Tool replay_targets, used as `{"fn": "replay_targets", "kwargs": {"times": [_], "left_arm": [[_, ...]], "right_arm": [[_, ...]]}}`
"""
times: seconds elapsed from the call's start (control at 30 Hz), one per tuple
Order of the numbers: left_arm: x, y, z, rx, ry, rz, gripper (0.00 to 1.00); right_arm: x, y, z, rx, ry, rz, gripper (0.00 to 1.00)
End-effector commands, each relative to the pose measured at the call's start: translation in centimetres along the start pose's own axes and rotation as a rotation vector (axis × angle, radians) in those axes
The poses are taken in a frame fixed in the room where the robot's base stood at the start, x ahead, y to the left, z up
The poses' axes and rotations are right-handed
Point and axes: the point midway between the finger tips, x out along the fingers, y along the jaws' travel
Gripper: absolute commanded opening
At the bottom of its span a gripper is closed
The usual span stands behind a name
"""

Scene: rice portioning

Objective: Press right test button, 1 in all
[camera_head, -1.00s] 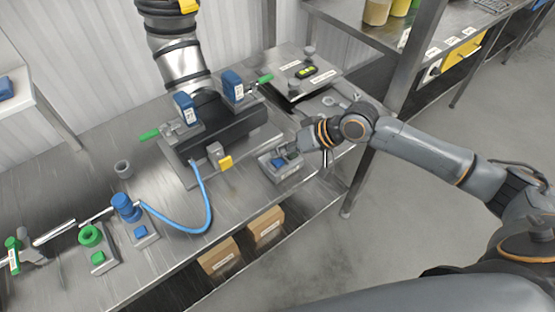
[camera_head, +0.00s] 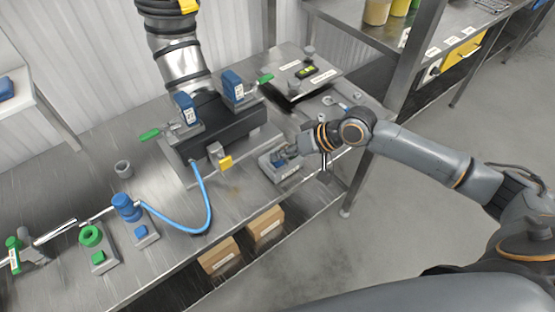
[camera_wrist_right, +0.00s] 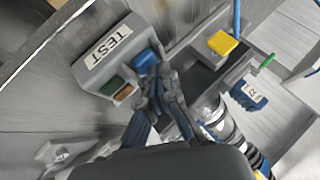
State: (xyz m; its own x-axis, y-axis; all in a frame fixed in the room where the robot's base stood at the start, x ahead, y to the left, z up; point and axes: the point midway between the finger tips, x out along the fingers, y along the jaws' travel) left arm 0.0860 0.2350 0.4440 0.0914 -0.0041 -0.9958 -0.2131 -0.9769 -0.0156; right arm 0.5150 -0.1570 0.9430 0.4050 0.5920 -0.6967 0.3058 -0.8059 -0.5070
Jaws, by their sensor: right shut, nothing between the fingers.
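The test box (camera_head: 290,172) is a grey box at the table's front edge, left of my right gripper in the head view. In the right wrist view the box (camera_wrist_right: 97,72) shows a TEST label, a blue button (camera_wrist_right: 146,59), and a green and an orange patch beside it. My right gripper (camera_head: 288,152) is shut and empty, its fingertips over the box. In the wrist view the gripper (camera_wrist_right: 152,76) has its tips at the blue button, covering part of it. I cannot tell whether they touch or press it. My left gripper is not in view.
A dark machine (camera_head: 225,130) with blue units and green handles stands behind the box. A yellow block (camera_head: 225,162) and a blue hose (camera_head: 205,200) are to the left. Cardboard boxes (camera_head: 219,256) lie on the lower shelf. The floor at right is clear.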

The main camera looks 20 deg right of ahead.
Motion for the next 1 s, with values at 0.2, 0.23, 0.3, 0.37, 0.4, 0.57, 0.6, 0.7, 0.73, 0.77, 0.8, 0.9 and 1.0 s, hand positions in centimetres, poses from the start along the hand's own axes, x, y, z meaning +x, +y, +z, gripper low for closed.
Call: {"fn": "replay_targets", "kwargs": {"times": [0.2,0.23,0.3,0.37,0.4,0.57,0.6,0.7,0.73,0.77,0.8,0.9,1.0], "left_arm": [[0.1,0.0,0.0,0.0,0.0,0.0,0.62],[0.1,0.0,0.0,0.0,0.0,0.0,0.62],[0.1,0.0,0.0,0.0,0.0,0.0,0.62],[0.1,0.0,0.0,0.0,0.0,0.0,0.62],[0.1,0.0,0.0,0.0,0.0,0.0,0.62],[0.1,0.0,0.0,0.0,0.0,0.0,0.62],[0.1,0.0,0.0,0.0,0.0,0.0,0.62],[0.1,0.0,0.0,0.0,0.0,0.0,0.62],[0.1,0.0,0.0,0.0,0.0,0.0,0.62],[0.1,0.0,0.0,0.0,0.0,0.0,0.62],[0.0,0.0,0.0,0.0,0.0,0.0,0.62],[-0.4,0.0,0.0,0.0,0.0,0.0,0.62],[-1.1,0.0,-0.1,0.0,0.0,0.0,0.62]], "right_arm": [[0.2,0.1,0.2,0.001,-0.001,0.0,0.0],[0.3,0.2,0.2,0.001,-0.001,0.0,0.0],[0.3,0.2,0.3,0.001,-0.001,0.0,0.0],[0.4,0.2,0.3,0.001,-0.001,0.0,0.0],[0.4,0.3,0.3,0.001,-0.001,0.0,0.0],[0.5,0.3,0.4,0.001,-0.002,0.0,0.0],[0.5,0.3,0.4,0.001,-0.002,0.0,0.0],[0.5,0.3,0.4,0.001,-0.003,0.0,0.0],[0.5,0.3,0.4,0.001,-0.003,0.0,0.0],[0.4,0.3,0.4,0.001,-0.003,0.0,0.0],[0.4,0.2,0.4,0.001,-0.003,0.0,0.0],[0.1,0.1,0.2,0.001,-0.003,0.0,0.0],[-0.2,-0.2,-0.1,0.002,-0.003,0.0,0.0]]}}
